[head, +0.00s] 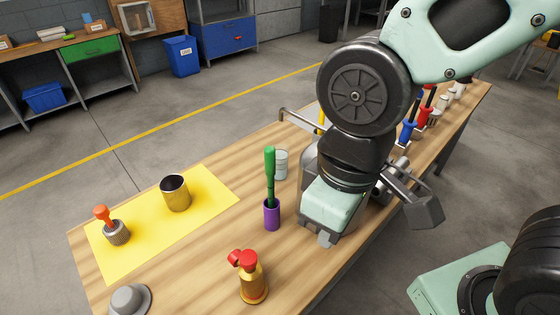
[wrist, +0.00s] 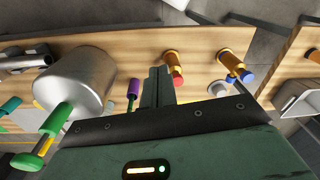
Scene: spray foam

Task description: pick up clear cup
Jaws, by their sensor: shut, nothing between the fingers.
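The clear cup (head: 281,161) stands upright on the wooden table in the head view, just behind and right of a green-handled tool (head: 270,165) in a purple holder (head: 271,215). The tool partly overlaps its left side. My gripper (head: 326,240) is over the table, to the right of the cup and nearer the camera, apart from it. In the wrist view my gripper's fingers (wrist: 158,86) are together with nothing between them. I cannot make out the clear cup surely in the wrist view.
A yellow mat (head: 140,235) bears a dark cup (head: 175,193) and a knurled holder (head: 117,232) with an orange-handled tool. A gold bottle with a red top (head: 252,280) stands in front. A large metal cylinder (wrist: 78,78) is close in the wrist view.

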